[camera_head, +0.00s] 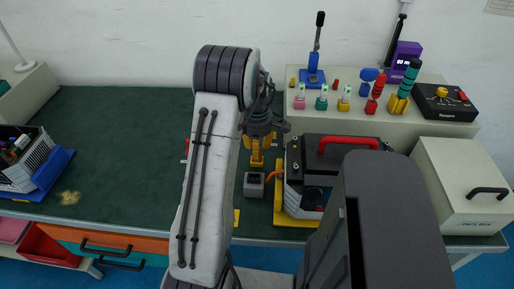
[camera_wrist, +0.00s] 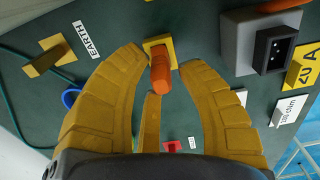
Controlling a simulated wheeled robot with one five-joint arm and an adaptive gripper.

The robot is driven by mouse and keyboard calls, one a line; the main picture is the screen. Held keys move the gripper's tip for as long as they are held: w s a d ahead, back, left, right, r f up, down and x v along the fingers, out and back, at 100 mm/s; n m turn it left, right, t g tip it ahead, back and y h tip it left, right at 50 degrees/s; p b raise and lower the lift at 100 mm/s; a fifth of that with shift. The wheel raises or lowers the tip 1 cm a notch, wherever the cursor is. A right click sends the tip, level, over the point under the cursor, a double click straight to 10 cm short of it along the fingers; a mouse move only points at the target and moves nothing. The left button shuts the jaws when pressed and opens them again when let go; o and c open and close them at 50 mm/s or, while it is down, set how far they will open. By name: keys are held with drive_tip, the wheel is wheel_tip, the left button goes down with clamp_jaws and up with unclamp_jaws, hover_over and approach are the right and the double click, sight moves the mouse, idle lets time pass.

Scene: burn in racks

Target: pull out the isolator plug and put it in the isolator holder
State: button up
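An orange-red, round-ended plug-like piece (camera_wrist: 160,72) stands at a yellow square base (camera_wrist: 158,43) on the green bench in the wrist view. It looks like the isolator plug, with the base perhaps its holder; no label confirms either. My gripper (camera_wrist: 163,62) has its yellow fingers spread around the piece, tips close to its sides, with no clear grip. In the head view my gripper (camera_head: 258,150) points down at the bench behind a small grey box (camera_head: 254,184). A grey box with a black socket (camera_wrist: 275,50) is at right in the wrist view.
A black-topped unit with a red handle (camera_head: 345,142) stands right of my gripper. An orange cable (camera_head: 273,175) runs beside the grey box. A yellow block (camera_wrist: 44,62) lies by an EARTH label (camera_wrist: 87,38). The bench's left half is mostly clear.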

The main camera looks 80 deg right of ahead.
drive_tip(key=shift+o, duration=0.3)
wheel_tip(320, 180, up, 12)
idle(0.7)
